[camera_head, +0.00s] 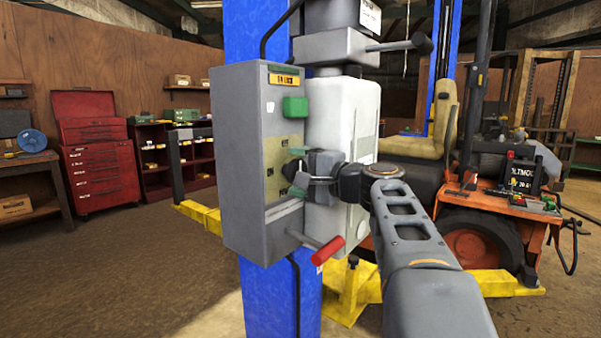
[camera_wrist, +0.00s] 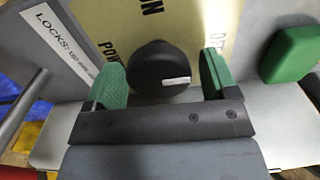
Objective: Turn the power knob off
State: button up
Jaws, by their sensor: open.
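The power knob (camera_wrist: 157,72) is round and black with a small white mark on its right side. It sits on a yellow panel (camera_wrist: 185,22) with black lettering, partly "ON" and "POW". My gripper (camera_wrist: 163,82) is open, with one green-padded finger left of the knob and one right of it.
A green button (camera_head: 295,106) is above my gripper, and it shows at right in the wrist view (camera_wrist: 291,54). A red-handled lever (camera_head: 327,250) sticks out below. A blue post (camera_head: 257,30) stands behind the box.

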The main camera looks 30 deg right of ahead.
jog(key=shift+s, duration=0.1)
jog(key=v, duration=1.3)
jog(key=shift+s, duration=0.3)
